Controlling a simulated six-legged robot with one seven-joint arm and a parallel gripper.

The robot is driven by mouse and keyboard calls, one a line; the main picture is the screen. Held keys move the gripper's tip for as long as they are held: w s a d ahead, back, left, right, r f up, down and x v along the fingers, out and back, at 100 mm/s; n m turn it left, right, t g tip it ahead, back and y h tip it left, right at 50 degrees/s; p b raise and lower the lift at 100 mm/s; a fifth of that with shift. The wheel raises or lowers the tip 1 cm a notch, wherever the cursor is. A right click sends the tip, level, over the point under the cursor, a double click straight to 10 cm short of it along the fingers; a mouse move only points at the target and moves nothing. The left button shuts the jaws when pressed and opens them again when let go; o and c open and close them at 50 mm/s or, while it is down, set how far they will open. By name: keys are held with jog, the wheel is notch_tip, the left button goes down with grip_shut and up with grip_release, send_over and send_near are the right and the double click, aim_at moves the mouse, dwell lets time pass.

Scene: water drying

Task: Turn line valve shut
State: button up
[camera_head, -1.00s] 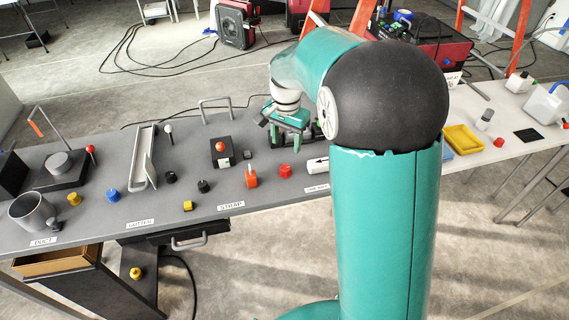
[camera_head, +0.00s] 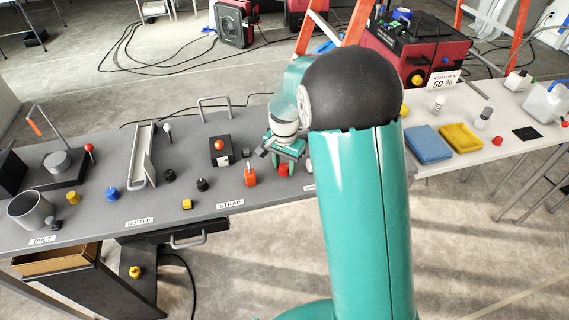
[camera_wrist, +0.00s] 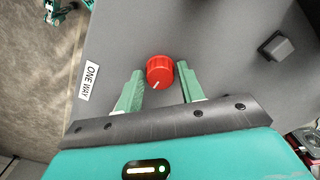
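A red round knob (camera_wrist: 160,71) with a white pointer line stands on the grey bench beside a ONE WAY label (camera_wrist: 89,81); no label I can read names it the line valve. My gripper (camera_wrist: 161,84) is open, one green finger on each side of the knob, with a small gap at both sides. In the head view my gripper (camera_head: 281,160) is low over the bench, and the red knob (camera_head: 284,170) shows just below it. My arm hides part of the bench to the right.
A dark block (camera_wrist: 277,46) lies right of the knob in the wrist view. Blue (camera_head: 429,145) and yellow trays (camera_head: 461,138) lie to the right.

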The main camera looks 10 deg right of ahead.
jog(key=c, duration=0.6)
jog(key=shift+n, duration=0.4)
jog(key=n, duration=0.2)
jog(key=shift+n, duration=0.4)
jog(key=n, duration=0.3)
jog(key=shift+n, duration=0.3)
jog(key=n, duration=1)
jog(key=shift+n, duration=0.3)
